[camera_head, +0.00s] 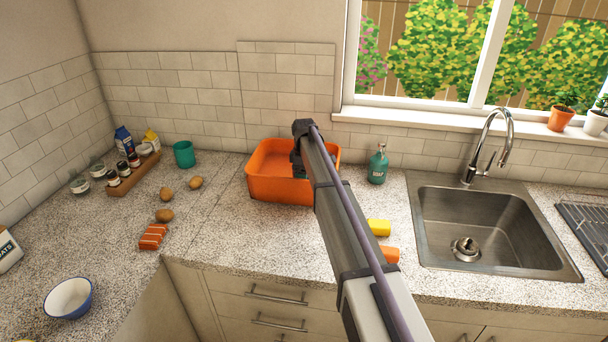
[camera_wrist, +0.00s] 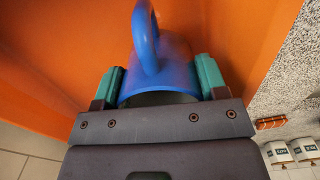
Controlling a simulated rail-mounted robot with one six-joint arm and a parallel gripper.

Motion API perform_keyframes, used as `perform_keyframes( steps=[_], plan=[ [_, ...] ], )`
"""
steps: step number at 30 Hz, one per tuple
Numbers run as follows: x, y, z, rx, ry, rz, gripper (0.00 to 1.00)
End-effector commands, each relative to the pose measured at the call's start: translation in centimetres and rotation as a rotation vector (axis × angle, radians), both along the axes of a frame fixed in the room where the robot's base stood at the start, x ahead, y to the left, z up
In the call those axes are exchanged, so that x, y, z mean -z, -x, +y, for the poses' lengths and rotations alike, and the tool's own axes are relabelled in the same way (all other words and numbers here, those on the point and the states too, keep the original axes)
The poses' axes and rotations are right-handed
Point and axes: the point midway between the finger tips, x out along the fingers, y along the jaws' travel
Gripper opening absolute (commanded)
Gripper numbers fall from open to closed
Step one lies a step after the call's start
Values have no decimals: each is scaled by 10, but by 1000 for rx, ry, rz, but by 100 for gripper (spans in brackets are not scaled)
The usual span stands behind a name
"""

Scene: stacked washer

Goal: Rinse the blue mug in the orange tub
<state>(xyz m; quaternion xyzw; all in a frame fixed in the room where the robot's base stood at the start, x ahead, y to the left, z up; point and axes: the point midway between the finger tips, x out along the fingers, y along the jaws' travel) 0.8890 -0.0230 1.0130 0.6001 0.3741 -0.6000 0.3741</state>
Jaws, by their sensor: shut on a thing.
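The orange tub (camera_head: 272,190) stands on the counter near the back wall, left of the sink. My gripper (camera_head: 300,172) reaches down into it at its right part, and my arm hides some of the tub. In the wrist view the blue mug (camera_wrist: 178,58) sits between my two teal fingertips (camera_wrist: 160,80), which are shut on its sides. Its handle points away from the gripper. The orange wall and floor of the tub (camera_wrist: 60,45) surround the mug. The mug is hidden in the head view. I cannot tell whether it touches the tub floor.
A green soap bottle (camera_head: 378,165) stands close right of the tub. The sink (camera_head: 480,225) is at right.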

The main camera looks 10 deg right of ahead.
Motion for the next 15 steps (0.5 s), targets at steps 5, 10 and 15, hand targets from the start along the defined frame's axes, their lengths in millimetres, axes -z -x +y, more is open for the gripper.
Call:
perform_keyframes(
  steps=[5, 10, 15],
  plan=[
    [0, 0, 0, 0, 0, 0, 34],
    [-3, 0, 0, 0, 0, 0, 34],
    [-20, 0, 0, 0, 0, 0, 34]
  ],
)
